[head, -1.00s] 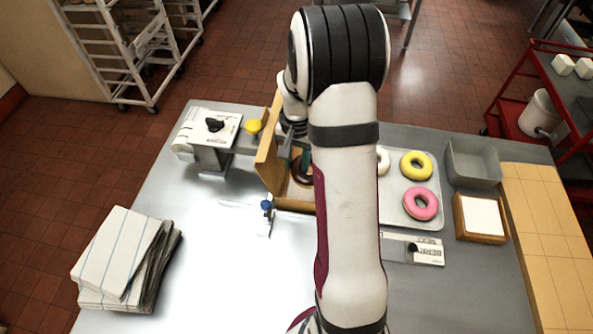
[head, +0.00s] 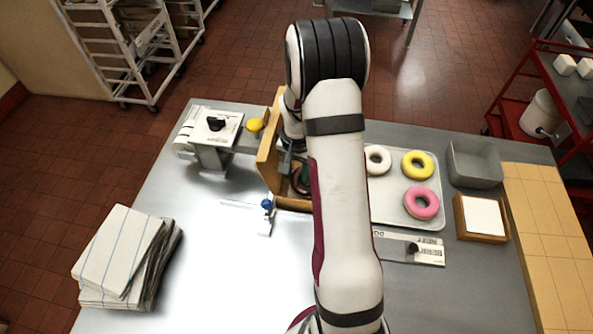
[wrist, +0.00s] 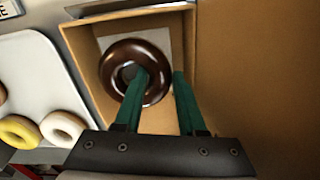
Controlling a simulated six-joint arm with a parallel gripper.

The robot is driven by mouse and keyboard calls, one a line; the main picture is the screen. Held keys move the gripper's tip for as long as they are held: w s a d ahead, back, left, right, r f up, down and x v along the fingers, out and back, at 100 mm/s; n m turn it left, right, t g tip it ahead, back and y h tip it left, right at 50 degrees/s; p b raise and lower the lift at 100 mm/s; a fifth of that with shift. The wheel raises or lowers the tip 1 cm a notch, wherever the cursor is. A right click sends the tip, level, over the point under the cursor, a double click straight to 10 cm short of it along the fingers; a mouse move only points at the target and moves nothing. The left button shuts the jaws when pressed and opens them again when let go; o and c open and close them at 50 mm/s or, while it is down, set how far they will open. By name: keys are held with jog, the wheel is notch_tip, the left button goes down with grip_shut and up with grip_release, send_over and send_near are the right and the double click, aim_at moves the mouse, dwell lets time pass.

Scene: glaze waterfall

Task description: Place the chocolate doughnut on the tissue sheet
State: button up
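The chocolate doughnut (wrist: 119,60) is glossy dark brown and lies inside the outline of an open box (wrist: 82,62) in the wrist view. A pale tissue sheet (wrist: 166,42) shows behind it on the box floor. My gripper (wrist: 160,78) has green fingers, one in the doughnut's hole and one outside its right side. They close on the ring wall between them. I cannot tell whether the doughnut touches the sheet. In the head view the doughnut (head: 303,187) is mostly hidden by the box (head: 267,160) and my arm.
A tray (head: 395,213) with white, yellow and pink ring doughnuts stands right of the box. The box's upright lid stands on its left in the head view. A blue-topped item (head: 267,205) stands just in front. Free table lies at front left.

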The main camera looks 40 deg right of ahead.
aim_at(297, 175)
jog(key=shift+o, duration=0.4)
jog(key=shift+r, duration=0.1)
notch_tip(297, 175, up, 13)
